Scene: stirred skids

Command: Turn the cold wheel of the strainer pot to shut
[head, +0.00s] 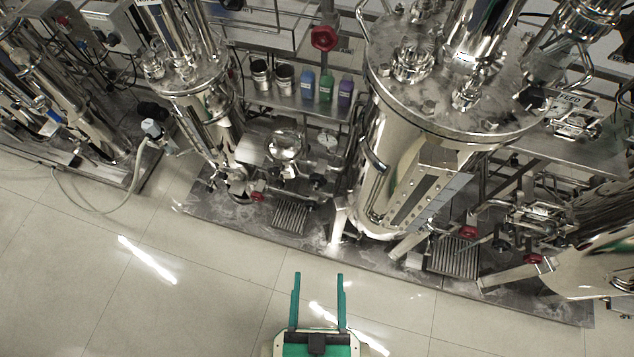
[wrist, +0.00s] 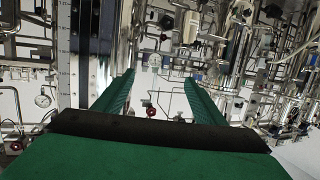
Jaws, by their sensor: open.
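My gripper (head: 319,283) is open and empty over the pale floor, in front of the steel skids. Its two green fingers (wrist: 160,80) stand apart in the wrist view. Several small handwheels show: a large red wheel (head: 323,39) at the back, a low red wheel (head: 257,196) at left, a red wheel (head: 467,232) and a black wheel (head: 500,245) right of the large vessel, and a red wheel (head: 532,259) further right. I cannot tell which is the cold wheel or which vessel is the strainer pot. A red wheel (wrist: 151,112) shows between the fingers, well beyond them.
A large steel vessel (head: 400,165) on legs and a slimmer one (head: 208,115) stand on a steel base. A shelf holds steel cups (head: 261,77) and coloured bottles (head: 326,88). The tiled floor (head: 200,310) in front is clear.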

